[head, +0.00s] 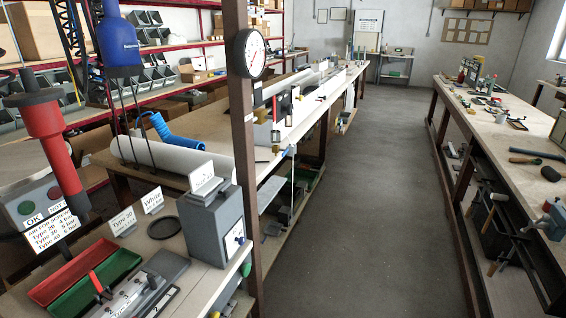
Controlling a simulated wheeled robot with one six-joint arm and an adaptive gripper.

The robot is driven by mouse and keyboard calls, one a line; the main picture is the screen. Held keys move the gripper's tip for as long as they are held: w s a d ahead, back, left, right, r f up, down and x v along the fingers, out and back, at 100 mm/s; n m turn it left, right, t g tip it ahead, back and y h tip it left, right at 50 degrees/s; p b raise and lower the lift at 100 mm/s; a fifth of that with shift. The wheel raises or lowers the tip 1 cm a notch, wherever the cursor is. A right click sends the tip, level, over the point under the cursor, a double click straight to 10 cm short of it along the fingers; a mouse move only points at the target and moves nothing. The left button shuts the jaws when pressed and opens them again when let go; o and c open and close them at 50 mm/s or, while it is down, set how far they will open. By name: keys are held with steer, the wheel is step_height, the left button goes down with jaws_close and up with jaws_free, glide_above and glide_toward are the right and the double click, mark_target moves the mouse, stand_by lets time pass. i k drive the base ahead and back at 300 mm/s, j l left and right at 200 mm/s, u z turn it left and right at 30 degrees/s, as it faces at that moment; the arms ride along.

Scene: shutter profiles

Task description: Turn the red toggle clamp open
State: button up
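A small red lever (96,282), which looks like the handle of the red toggle clamp, stands up at a slant at the bottom left. It is beside a grey fixture block (128,296) with dark knobs on it. The lever overlaps the green tray behind it, and the clamp's base is too small to make out. I cannot tell whether the clamp is open or closed. My gripper is not in view.
A red tray (72,271) and a green tray (115,268) lie behind the fixture. A large red tool (48,135) hangs above. A grey box (216,228) and a wooden post (243,150) stand to the right. The aisle floor (370,210) is clear between the benches.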

mark_target(93, 277)
steer(key=u, duration=1.25)
steer(key=i+l+u, duration=0.15)
steer(key=l, duration=0.2)
steer(key=i+l+u, duration=0.1)
steer(key=l, duration=0.25)
steer(key=i+l+u, duration=0.15)
steer(key=l, duration=0.25)
steer(key=i, duration=0.1)
